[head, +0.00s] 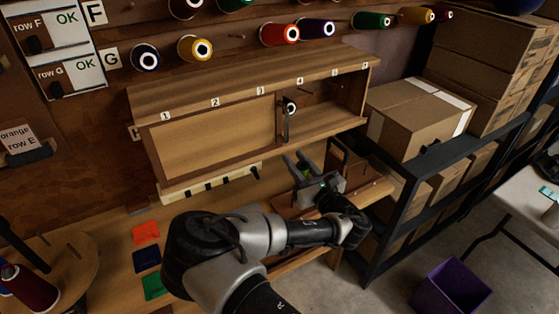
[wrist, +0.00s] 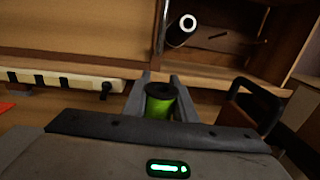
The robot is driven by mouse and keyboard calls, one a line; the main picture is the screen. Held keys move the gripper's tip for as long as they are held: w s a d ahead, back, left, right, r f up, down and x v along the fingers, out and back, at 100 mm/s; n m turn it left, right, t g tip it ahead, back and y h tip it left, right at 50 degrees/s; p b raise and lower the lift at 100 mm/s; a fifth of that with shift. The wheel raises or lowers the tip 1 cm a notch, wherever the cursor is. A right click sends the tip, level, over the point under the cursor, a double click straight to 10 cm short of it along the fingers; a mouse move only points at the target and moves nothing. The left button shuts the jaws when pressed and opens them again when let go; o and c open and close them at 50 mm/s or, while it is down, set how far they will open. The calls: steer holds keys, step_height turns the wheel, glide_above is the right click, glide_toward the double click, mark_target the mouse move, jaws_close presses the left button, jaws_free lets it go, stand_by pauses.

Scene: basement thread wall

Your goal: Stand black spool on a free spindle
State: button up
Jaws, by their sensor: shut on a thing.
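My gripper (head: 299,160) is in front of and below the numbered wooden cabinet (head: 205,182). In the wrist view, its fingers (wrist: 160,78) are closed around a lime-green cylinder with a dark top (wrist: 160,107). A black spool with a white core (head: 290,107) is inside the cabinet's open part under number 4, apart from my gripper. It also shows in the wrist view (wrist: 181,30). A bare spindle (wrist: 218,36) is to its right. The panel (head: 215,137) covers the cabinet's left part.
Coloured spools hang on the wall above, including a red one (head: 279,34). A pale rail with black marks (head: 205,187) runs below the cabinet. A dark-handled wooden piece (wrist: 248,105) is right of my gripper. Boxes (head: 417,118) fill the shelf at right.

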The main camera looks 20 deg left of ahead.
steer(key=shift+n+g+y, duration=0.4)
steer(key=shift+g, duration=0.1)
steer(key=shift+s+a+f+b, duration=0.1)
steer(key=shift+a+f+b, duration=0.35)
steer(key=shift+f+b, duration=1.1)
steer(key=shift+w+a+f+b, duration=0.1)
steer(key=shift+a+f+b, duration=0.55)
steer(key=shift+f, duration=1.45)
steer(key=shift+s+a+f+b, duration=0.1)
steer(key=shift+a+f+b, duration=0.1)
steer(key=shift+f+b, duration=1.45)
steer(key=shift+f, duration=0.35)
steer(key=shift+f, duration=0.2)
steer(key=o, duration=1.1)
